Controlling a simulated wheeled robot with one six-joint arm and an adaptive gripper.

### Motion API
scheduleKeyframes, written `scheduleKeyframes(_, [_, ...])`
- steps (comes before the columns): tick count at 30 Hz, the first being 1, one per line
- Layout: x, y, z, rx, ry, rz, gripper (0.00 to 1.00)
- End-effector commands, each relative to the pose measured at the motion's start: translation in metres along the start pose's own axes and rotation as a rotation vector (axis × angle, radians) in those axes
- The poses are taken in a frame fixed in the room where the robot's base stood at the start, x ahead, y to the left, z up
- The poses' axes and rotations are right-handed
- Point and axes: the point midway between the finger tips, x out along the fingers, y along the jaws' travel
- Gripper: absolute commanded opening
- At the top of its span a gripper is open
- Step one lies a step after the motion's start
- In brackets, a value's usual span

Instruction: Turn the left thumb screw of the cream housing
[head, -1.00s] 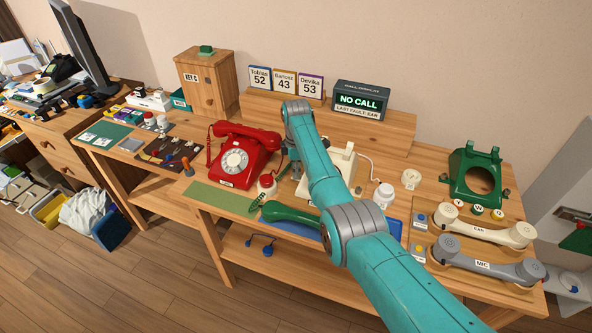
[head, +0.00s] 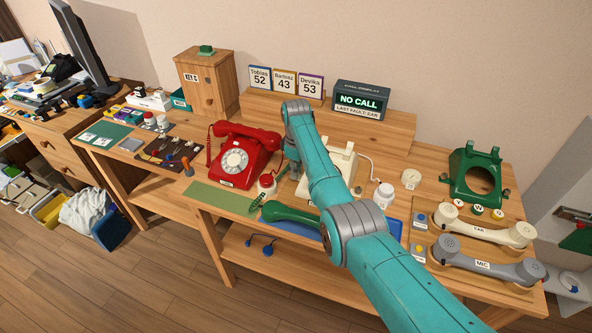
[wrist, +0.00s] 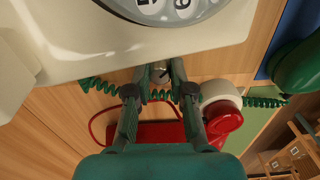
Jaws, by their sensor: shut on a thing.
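The cream housing (head: 342,158) stands on the bench, partly hidden behind my arm in the head view. In the wrist view the housing (wrist: 120,45) fills the top, with part of its dial (wrist: 172,8) showing. A small grey metal thumb screw (wrist: 160,73) sits at the housing's edge, between my fingertips. My gripper (wrist: 160,80) is shut on this screw, one finger on each side. In the head view my gripper (head: 294,172) is down beside the housing's left side, and the screw cannot be made out there.
A red dial phone (head: 240,157) stands close on the left. A green handset (head: 290,214) lies in front, with a small cream-and-red cup-shaped thing (head: 267,184) beside it. A white jar (head: 383,195) and cream and grey handsets (head: 480,232) are to the right.

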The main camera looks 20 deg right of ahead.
Motion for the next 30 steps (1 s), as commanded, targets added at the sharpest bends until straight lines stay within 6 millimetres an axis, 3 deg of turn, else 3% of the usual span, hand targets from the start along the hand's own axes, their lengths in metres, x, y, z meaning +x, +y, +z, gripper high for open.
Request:
scheduleKeyframes(15, [-0.0006, 0.0003, -0.0002, 0.427, 0.001, 0.001, 0.0])
scheduleKeyframes(30, [-0.0007, 0.0003, -0.0002, 0.579, 0.001, 0.001, 0.0])
